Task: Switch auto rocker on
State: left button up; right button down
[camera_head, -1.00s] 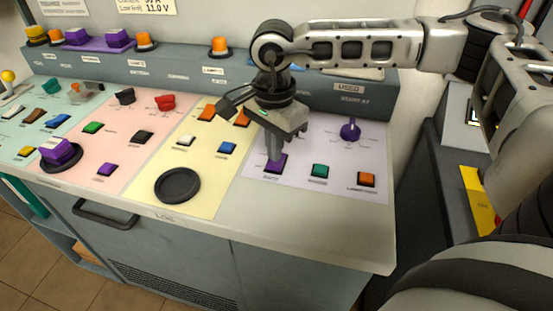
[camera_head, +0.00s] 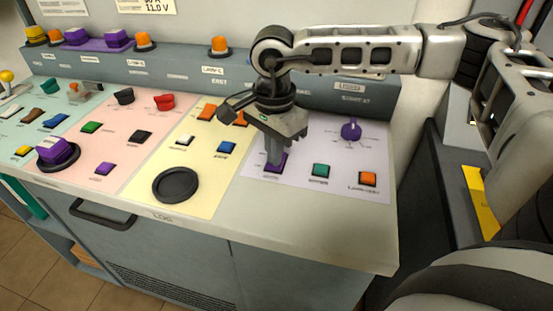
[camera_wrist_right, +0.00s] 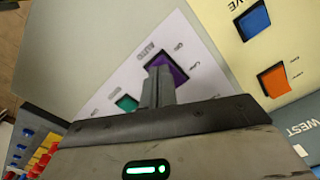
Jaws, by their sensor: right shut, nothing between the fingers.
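The auto rocker (camera_head: 282,161) is a small purple switch on the pale lilac panel of the console. In the right wrist view the purple rocker (camera_wrist_right: 176,68) shows beside the word AUTO, partly hidden by my fingers. My right gripper (camera_head: 275,163) is shut and empty and points down, its fingertips at the rocker's left part. It also shows in the right wrist view (camera_wrist_right: 157,80), over the rocker's edge. I cannot tell whether the tips touch the rocker or which way it is tipped. My left gripper is not in view.
A black round pad (camera_head: 176,185) and a blue rocker (camera_head: 227,147) lie on the yellow panel to the left. The console's front right corner is bare.

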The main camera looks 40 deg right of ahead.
jog(key=shift+f, duration=0.25)
jog(key=shift+r+p, duration=0.5)
jog(key=shift+r, duration=0.3)
jog(key=shift+r+p, duration=1.6)
jog(key=shift+r, duration=1.15)
